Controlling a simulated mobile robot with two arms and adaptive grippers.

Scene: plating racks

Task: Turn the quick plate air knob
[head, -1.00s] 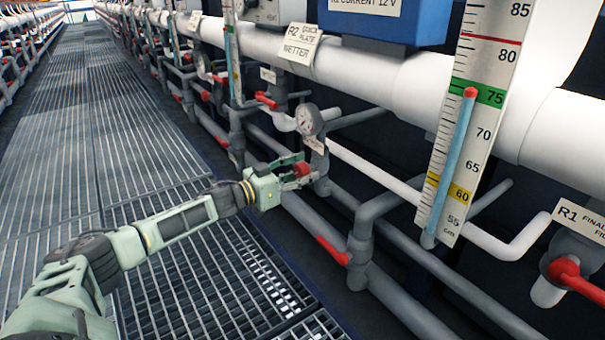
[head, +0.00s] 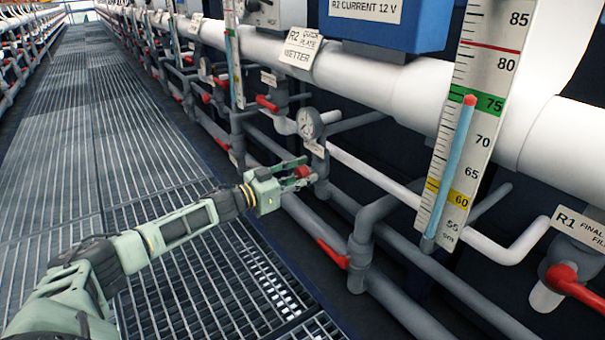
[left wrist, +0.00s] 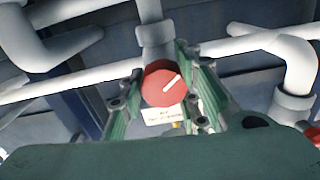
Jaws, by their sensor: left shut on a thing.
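In the left wrist view the knob (left wrist: 162,84) faces the camera, with a white pointer line slanting up to the right. My left gripper (head: 296,176) reaches it from the left and is shut on it, one finger on each side. In the wrist view the fingers (left wrist: 160,95) flank the knob. A small white label (left wrist: 164,115) shows just below the knob; its text is too small to read. My right gripper is not in view.
A grey pipe with a red lever (head: 332,254) runs below the knob. A scale tube (head: 470,130) stands to the right. A white sign (head: 301,47) hangs on the big white pipe. The grated walkway (head: 120,150) at left is clear.

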